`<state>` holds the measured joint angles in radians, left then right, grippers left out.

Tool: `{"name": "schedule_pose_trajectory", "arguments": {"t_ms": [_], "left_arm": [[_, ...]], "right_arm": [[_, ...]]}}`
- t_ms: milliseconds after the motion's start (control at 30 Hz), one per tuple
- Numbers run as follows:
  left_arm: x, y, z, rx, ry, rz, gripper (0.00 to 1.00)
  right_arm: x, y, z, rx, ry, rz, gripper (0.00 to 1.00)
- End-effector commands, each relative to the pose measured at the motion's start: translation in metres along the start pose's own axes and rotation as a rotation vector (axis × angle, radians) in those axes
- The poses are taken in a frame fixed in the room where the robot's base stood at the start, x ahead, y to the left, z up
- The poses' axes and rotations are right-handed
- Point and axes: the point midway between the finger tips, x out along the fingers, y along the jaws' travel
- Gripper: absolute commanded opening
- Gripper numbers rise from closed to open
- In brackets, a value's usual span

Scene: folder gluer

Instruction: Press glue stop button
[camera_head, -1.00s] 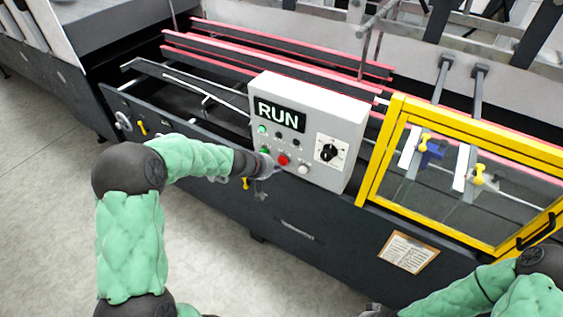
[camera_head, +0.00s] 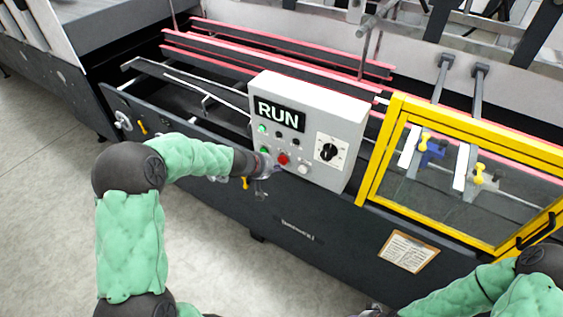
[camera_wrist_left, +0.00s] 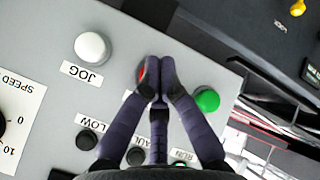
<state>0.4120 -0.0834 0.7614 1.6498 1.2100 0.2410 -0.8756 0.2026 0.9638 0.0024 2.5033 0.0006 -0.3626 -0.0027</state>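The red button (camera_head: 283,160) sits on the front of the light grey control box (camera_head: 345,108), under a RUN display (camera_head: 279,114). My left gripper (camera_head: 271,168) is at the lower left of this box, close to the red button. In the left wrist view, the closed fingertips (camera_wrist_left: 158,66) are over the red button (camera_wrist_left: 140,72) and hide most of it. I cannot tell whether they touch it. The label by the red button is mostly hidden. Of my right arm, only the forearm and a dark end at the bottom edge show; its fingers cannot be made out.
A green button (camera_wrist_left: 207,100) and a white JOG button (camera_wrist_left: 92,47) flank the red one. Small dark buttons (camera_wrist_left: 86,140) and a speed dial (camera_head: 328,152) are also on the box. A yellow-framed guard (camera_head: 379,150) stands to the right. The floor in front is clear.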

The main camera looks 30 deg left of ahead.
Motion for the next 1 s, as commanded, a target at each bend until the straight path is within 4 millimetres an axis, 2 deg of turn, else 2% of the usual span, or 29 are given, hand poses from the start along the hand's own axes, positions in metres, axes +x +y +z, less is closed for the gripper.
{"name": "schedule_pose_trajectory", "arguments": {"t_ms": [1000], "left_arm": [[0.0058,0.0047,-0.0043,0.0,0.0,0.0,0.0]], "right_arm": [[0.0009,0.0003,0.0,0.0,0.0,0.0,0.4]]}}
